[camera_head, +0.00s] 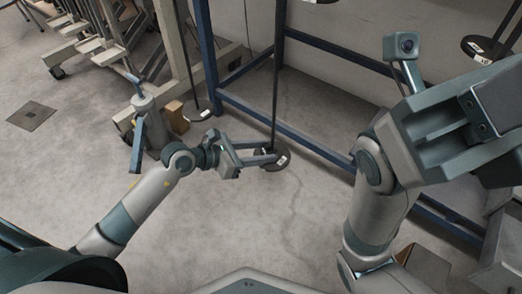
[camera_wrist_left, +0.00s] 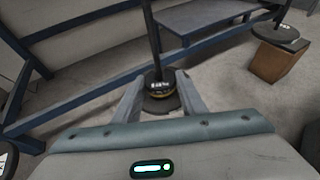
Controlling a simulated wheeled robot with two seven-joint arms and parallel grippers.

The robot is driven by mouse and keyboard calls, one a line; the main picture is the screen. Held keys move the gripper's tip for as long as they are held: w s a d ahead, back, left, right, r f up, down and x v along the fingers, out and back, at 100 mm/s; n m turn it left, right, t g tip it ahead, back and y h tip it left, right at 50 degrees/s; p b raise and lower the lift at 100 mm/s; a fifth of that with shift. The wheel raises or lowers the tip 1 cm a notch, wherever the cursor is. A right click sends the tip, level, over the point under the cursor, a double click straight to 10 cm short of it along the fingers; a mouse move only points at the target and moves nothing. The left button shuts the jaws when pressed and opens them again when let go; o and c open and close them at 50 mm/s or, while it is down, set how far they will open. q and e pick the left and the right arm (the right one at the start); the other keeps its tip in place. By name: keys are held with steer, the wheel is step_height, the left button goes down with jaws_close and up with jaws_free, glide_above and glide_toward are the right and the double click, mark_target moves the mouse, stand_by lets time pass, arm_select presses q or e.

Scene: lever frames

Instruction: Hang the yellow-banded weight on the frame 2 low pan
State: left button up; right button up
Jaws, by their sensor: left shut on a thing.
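My left gripper (camera_head: 264,157) is shut on the yellow-banded weight (camera_wrist_left: 159,88), a small dark disc with a pale label and a thin yellow band. In the left wrist view the weight sits between the two fingertips (camera_wrist_left: 160,93), around or right against the foot of a dark upright rod (camera_wrist_left: 153,40). A wider dark round pan (camera_wrist_left: 160,105) shows just below the weight; I cannot tell whether they touch. In the head view the pan (camera_head: 276,163) shows at the fingertips, at the rod's lower end. My right gripper (camera_head: 445,125) is partly in view at the right, its fingertips unclear.
Blue frame bars (camera_head: 310,143) run behind the pan. Another dark pan (camera_head: 197,115) hangs low to the left, near a brown block (camera_head: 176,117). More discs (camera_head: 481,50) hang at upper right.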

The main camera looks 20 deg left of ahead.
arm_select(q)
steer(key=shift+w+d+p, duration=0.35)
steer(key=shift+w+d, duration=0.05)
stand_by(0.4)
steer(key=shift+f, duration=0.45)
stand_by(0.7)
steer(key=o, duration=1.2)
steer(key=shift+o, duration=0.2)
steer(key=shift+s+a+r, duration=0.1)
steer(key=shift+s, duration=0.05)
steer(key=shift+p+v, duration=0.65)
steer(key=shift+v, duration=0.8)
steer(key=shift+p+v, duration=0.65)
steer(key=shift+v, duration=1.2)
